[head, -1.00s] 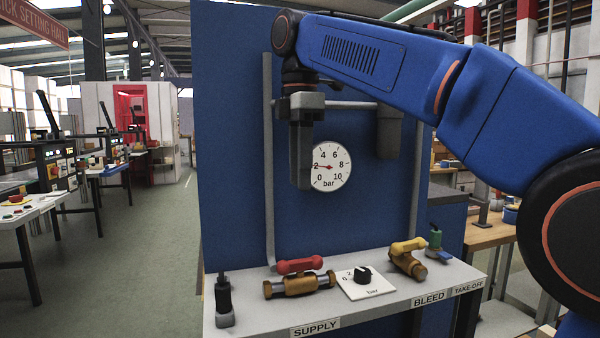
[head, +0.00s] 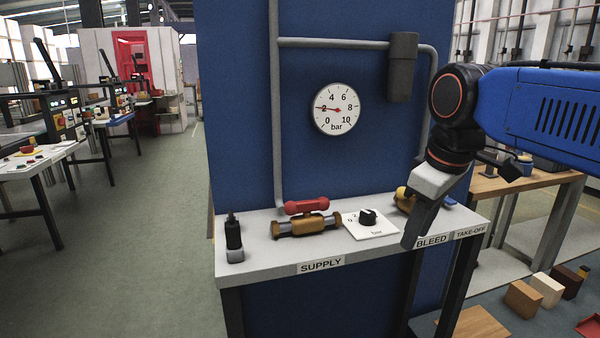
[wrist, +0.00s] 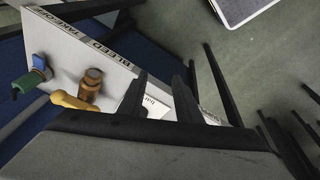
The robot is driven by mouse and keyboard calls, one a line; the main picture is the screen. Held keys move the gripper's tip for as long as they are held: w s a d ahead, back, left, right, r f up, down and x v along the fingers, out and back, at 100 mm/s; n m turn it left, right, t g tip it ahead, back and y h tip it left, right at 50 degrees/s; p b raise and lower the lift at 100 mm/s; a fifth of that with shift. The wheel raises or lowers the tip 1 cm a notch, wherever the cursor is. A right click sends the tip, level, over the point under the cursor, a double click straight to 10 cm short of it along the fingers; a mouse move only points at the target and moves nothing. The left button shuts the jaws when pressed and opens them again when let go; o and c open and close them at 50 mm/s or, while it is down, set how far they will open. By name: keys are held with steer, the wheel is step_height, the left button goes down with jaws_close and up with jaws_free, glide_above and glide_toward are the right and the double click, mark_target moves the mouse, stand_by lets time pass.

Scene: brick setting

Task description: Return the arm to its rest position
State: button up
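My arm reaches in from the right in the head view, blue with a dark wrist. My gripper (head: 413,238) points down in front of the bench's right part, by the BLEED label (head: 432,241). It hides most of the yellow-handled bleed valve (head: 402,196). In the wrist view my gripper (wrist: 162,82) shows two dark fingers apart with nothing between them. The brass bleed valve (wrist: 91,82) and its yellow handle (wrist: 70,101) lie left of the fingers there.
The bench (head: 255,262) carries a red-handled supply valve (head: 305,222), a black-knob dial plate (head: 374,229) and a dark post (head: 234,240). A gauge (head: 336,109) on the blue panel reads about 2 bar. Wooden blocks (head: 523,298) lie lower right.

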steer(key=s+d+f+m, duration=0.2)
steer(key=s+f, duration=0.1)
steer(key=f, duration=0.3)
steer(key=s+d+f+m+t, duration=0.1)
steer(key=s+d+f+m, duration=0.2)
steer(key=f, duration=0.3)
steer(key=s+d+f+m, duration=0.2)
steer(key=s+f+m, duration=0.1)
steer(key=s+f, duration=0.2)
step_height(320, 180, down, 2)
steer(key=shift+d+t+h, duration=0.15)
steer(key=shift+t+h, duration=0.15)
steer(key=shift+t, duration=0.1)
